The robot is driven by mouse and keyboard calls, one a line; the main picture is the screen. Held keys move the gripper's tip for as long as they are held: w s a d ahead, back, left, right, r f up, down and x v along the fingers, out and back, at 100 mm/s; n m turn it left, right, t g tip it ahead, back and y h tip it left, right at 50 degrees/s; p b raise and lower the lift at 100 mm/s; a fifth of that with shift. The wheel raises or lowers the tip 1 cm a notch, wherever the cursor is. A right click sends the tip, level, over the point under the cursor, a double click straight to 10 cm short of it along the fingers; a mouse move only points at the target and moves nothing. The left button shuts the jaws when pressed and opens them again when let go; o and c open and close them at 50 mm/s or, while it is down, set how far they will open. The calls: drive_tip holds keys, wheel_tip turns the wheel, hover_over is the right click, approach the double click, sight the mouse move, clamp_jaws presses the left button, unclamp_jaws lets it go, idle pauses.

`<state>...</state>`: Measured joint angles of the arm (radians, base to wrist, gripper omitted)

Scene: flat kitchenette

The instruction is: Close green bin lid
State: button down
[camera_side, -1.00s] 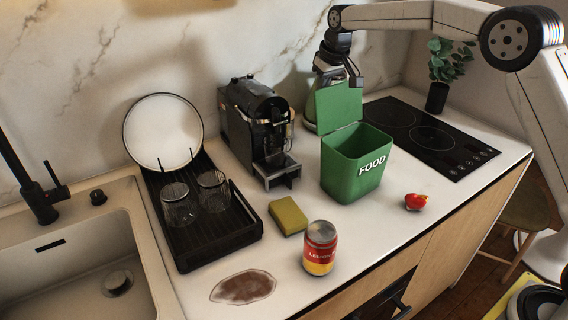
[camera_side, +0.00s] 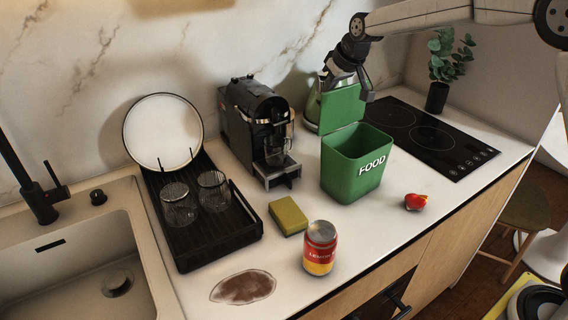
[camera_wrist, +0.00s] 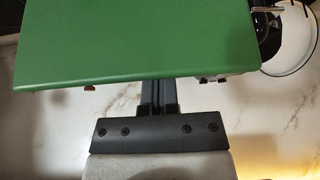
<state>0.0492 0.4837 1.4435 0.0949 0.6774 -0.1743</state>
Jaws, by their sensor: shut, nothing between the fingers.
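The green bin (camera_side: 352,176) marked FOOD stands upright on the counter. Its green lid (camera_side: 341,107) is open and stands up from the bin's back edge. My gripper (camera_side: 367,94) is shut and empty, at the lid's upper right edge in the side view. In the wrist view the lid (camera_wrist: 130,40) fills the upper left and middle, and hides the tips of my gripper's fingers (camera_wrist: 158,95). I cannot tell whether they touch the lid.
A coffee machine (camera_side: 262,130) stands left of the bin, and a black cooktop (camera_side: 425,135) lies to its right. A red item (camera_side: 416,202), a sponge (camera_side: 288,216) and a can (camera_side: 320,248) sit in front. A plant (camera_side: 440,85) stands behind the cooktop.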

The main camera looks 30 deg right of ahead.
drive_tip(key=s+f, duration=0.4)
drive_tip(key=s, duration=0.8)
drive_tip(key=shift+s+d, duration=0.35)
drive_tip(key=shift+d, duration=0.05)
drive_tip(key=shift+s+f, duration=0.1)
drive_tip(key=shift+f, duration=0.1)
drive_tip(key=shift+f, duration=0.1)
drive_tip(key=shift+s+f+t, duration=0.2)
drive_tip(key=shift+t, duration=0.2)
drive_tip(key=shift+s+f+t, duration=0.25)
drive_tip(key=shift+f+t, duration=0.15)
drive_tip(key=shift+w+r, duration=0.1)
drive_tip(key=shift+r, duration=0.05)
idle(0.6)
